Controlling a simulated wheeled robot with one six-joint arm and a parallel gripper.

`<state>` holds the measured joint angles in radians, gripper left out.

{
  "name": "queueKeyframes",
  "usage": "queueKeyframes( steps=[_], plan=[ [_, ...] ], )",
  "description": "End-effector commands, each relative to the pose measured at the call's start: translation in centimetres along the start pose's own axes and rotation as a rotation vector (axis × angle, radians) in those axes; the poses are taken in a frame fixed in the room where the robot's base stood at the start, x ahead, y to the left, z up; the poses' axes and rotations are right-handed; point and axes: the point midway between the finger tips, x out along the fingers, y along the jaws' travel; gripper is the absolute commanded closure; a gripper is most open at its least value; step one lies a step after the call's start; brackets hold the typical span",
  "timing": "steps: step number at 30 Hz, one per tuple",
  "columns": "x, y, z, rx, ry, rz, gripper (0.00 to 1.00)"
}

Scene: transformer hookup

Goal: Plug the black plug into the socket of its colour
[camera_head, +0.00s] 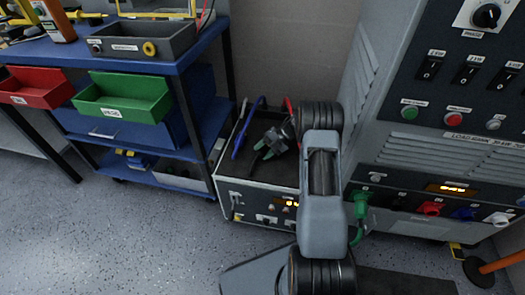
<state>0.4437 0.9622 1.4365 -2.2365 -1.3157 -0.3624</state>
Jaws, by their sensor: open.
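My gripper (265,147) is open, low over the dark top of a grey box unit, with its two fingers pointing left and down. I cannot make out the black plug for certain; the dark top and my gripper may hide it. The dark socket (397,202) shows in the lower strip of the tall grey cabinet, between the green and red ones. My gripper is well to the left of that socket and apart from it. A green plug (362,205) with a green cable sits at the left socket of the strip.
A blue cable (247,125) and a red cable (289,108) rise on the box unit (229,190). The cabinet (375,125) stands at right. A blue cart (205,55) with red (35,88) and green bins (120,110) stands left. Floor is clear at lower left.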

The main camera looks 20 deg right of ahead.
Motion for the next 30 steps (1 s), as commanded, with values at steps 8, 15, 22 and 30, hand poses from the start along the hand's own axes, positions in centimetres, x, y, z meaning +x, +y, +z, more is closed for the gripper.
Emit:
queueKeyframes(
  steps=[8, 15, 22, 30],
  plan=[
    [-5.7, -0.6, 0.0, 0.012, -0.013, -0.005, 0.26],
    [-10.1, 0.0, -0.2, 0.0, -0.008, -0.002, 0.26],
    [-12.8, 0.2, -0.3, -0.004, -0.007, -0.001, 0.26],
    [-13.7, 0.1, -0.3, -0.003, -0.007, 0.001, 0.26]
  ],
)
